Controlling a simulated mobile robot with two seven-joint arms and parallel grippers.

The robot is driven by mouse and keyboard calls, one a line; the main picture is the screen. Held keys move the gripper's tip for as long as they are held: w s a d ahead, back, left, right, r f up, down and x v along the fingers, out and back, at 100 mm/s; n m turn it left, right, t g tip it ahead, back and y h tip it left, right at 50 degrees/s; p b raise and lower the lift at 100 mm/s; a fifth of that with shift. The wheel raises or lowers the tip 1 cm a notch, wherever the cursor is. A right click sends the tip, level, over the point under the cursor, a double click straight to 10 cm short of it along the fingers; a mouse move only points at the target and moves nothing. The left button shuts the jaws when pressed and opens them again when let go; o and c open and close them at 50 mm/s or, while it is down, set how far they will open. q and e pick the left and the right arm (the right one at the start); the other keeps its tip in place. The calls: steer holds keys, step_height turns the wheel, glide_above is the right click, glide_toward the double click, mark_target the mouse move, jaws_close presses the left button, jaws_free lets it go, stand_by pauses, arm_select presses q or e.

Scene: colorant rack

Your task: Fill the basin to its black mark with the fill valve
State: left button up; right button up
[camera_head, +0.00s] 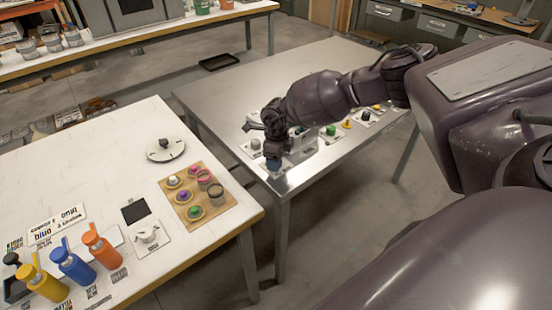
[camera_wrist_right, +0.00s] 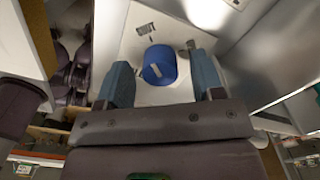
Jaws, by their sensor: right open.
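My right gripper (camera_head: 270,155) is above the near left edge of the metal table, pointing down. In the right wrist view its two blue-grey fingers (camera_wrist_right: 161,82) are apart, with a blue round knob (camera_wrist_right: 158,66) between them. The knob has a pale pointer mark and sits on a white labelled plate (camera_wrist_right: 138,42). I cannot tell whether the fingers touch it, or whether it is the fill valve. A pale box-like thing (camera_head: 303,143) stands beside the gripper, partly hidden by my arm; I cannot tell if it is the basin. No black mark is readable. My left gripper is out of view.
The metal table (camera_head: 235,92) carries a green knob (camera_head: 331,130) and several other controls along its edge. A floor gap separates the tables.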

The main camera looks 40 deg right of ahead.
steer(key=c, duration=0.9)
steer(key=shift+r+m+p, duration=0.2)
steer(key=shift+m+p, duration=0.3)
steer(key=shift+p, duration=0.1)
steer(key=shift+m+p, duration=0.7)
steer(key=shift+m, duration=0.2)
steer(key=shift+f+m+p, duration=0.1)
steer(key=shift+m+p, duration=0.2)
steer(key=shift+m, duration=0.2)
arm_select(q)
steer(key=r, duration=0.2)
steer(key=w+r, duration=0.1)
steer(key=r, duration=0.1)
arm_select(e)
steer(key=shift+f, duration=0.1)
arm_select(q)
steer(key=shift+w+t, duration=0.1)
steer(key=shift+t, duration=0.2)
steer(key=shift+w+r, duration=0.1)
arm_select(e)
steer(key=o, duration=0.9)
